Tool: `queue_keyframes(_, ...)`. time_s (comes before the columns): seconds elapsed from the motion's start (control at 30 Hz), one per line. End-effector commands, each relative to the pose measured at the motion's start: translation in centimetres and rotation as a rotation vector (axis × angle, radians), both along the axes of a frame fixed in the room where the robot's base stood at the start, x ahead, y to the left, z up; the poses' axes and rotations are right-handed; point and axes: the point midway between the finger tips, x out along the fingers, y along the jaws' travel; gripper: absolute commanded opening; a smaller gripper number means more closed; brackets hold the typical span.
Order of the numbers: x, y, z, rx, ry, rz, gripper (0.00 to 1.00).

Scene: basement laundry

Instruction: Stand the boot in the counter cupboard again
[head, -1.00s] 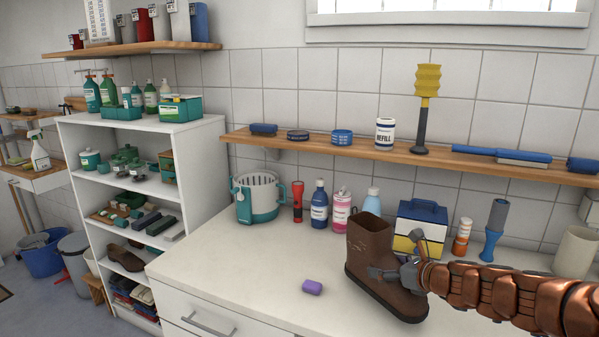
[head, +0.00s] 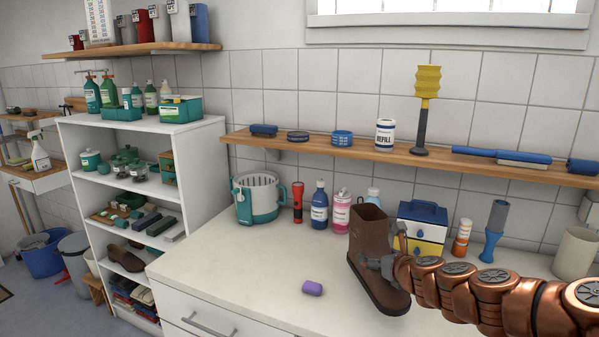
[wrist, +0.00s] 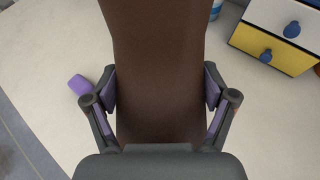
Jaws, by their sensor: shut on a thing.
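The brown boot (head: 370,252) is upright with a slight tilt at the counter's front right in the head view, its toe toward the lower right. My gripper (head: 390,262) is shut on the boot's shaft from the right. In the wrist view the boot (wrist: 158,75) fills the middle, with a finger of my gripper (wrist: 160,92) pressed on each side. I cannot tell whether the sole touches the counter. A drawer front (head: 205,325) shows below the white counter (head: 235,265); no open cupboard is seen.
A purple block (head: 312,288) lies left of the boot. Behind stand a basket (head: 257,205), a red torch (head: 297,203), several bottles (head: 319,208), a blue-and-yellow drawer box (head: 432,232) and a cream container (head: 575,252). A wooden shelf (head: 350,152) runs above. The counter's left front is clear.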

Motion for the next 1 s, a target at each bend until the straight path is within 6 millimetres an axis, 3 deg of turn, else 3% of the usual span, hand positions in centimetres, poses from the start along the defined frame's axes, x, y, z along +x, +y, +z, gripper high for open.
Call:
queue_keyframes(0.6, 0.1, 1.1, 1.5, -0.004, -0.001, -0.206, 0.28)
queue_keyframes(1.0, -1.1, 2.1, 3.5, -0.003, -0.004, -0.397, 0.28)
